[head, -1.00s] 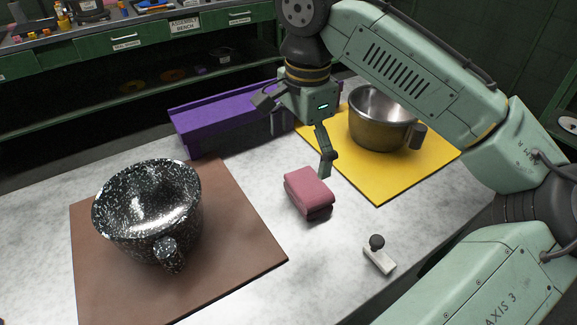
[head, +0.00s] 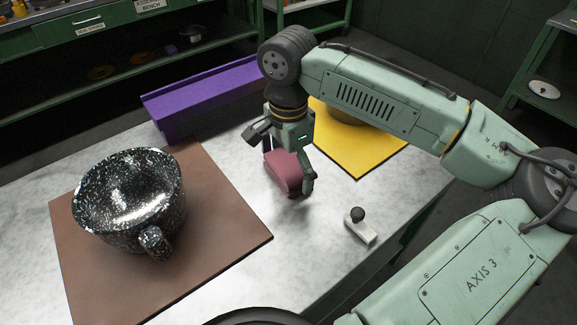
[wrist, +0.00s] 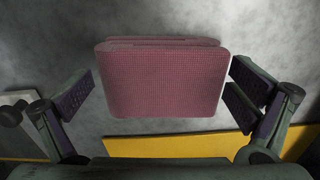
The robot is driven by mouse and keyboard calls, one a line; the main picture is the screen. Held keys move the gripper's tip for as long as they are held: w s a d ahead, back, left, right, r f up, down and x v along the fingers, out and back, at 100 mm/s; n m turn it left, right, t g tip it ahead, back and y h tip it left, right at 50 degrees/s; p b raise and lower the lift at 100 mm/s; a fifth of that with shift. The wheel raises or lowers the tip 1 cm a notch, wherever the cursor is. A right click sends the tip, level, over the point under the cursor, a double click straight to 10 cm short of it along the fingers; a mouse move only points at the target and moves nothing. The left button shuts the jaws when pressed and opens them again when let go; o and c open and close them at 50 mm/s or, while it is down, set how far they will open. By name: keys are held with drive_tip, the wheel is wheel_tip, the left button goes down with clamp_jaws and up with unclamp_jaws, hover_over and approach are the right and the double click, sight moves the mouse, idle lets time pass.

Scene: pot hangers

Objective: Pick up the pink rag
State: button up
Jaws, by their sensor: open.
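The pink rag (head: 283,172) is a folded block on the grey marbled tabletop, between the brown and yellow boards. My gripper (head: 278,160) is over it with fingers spread, one finger in front at its right side. In the wrist view the rag (wrist: 165,80) lies centred ahead of the open fingers, and my gripper (wrist: 163,98) has one finger near each side of it. Gaps show between the rag and both fingers, with the left gap wider. My gripper hides part of the rag in the head view.
A speckled black pot (head: 130,195) stands on the brown board (head: 215,245) at left. A purple trough (head: 200,98) lies behind. A metal pot (head: 348,112) on the yellow board (head: 375,150) is mostly hidden by my arm. A small white knobbed piece (head: 360,228) lies right of the rag.

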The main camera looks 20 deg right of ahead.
sight(289, 162)
drive_tip(key=shift+c, duration=0.4)
drive_tip(key=c, duration=1)
wheel_tip(289, 162, up, 10)
drive_tip(key=shift+b, duration=0.45)
